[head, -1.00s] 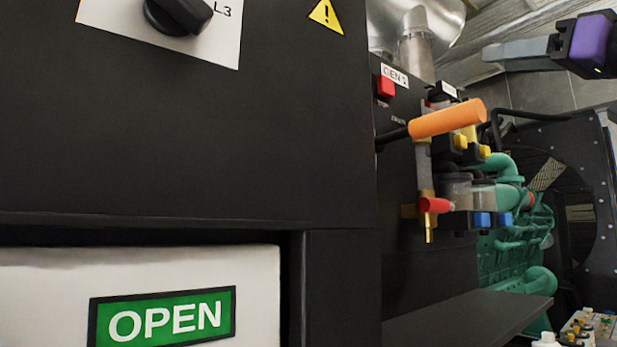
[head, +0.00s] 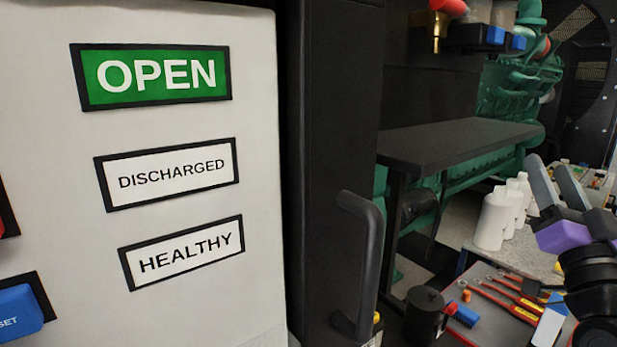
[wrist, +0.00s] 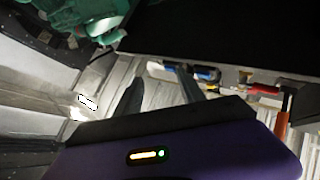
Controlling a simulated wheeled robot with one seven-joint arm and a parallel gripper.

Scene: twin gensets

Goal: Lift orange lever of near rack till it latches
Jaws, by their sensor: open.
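The orange lever is outside the head view. In the wrist view, an orange handle (wrist: 282,130) on a dark rod shows at the right edge; it looks like the lever. In the head view, the lower part of the near rack shows at the top, with a red knob (head: 449,6) and a brass stem below it. My gripper (head: 549,164) is at the right of the head view, its two grey fingers apart and empty, to the right of and lower than the rack. In the wrist view the fingers (wrist: 158,82) are dim, and the handle lies well to their right.
A panel with an OPEN label (head: 155,76) and a black cabinet handle (head: 360,260) fill the left. A dark shelf (head: 460,142) juts out under the rack. White bottles (head: 493,218) stand near my gripper, above a table (head: 484,305) with red tools.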

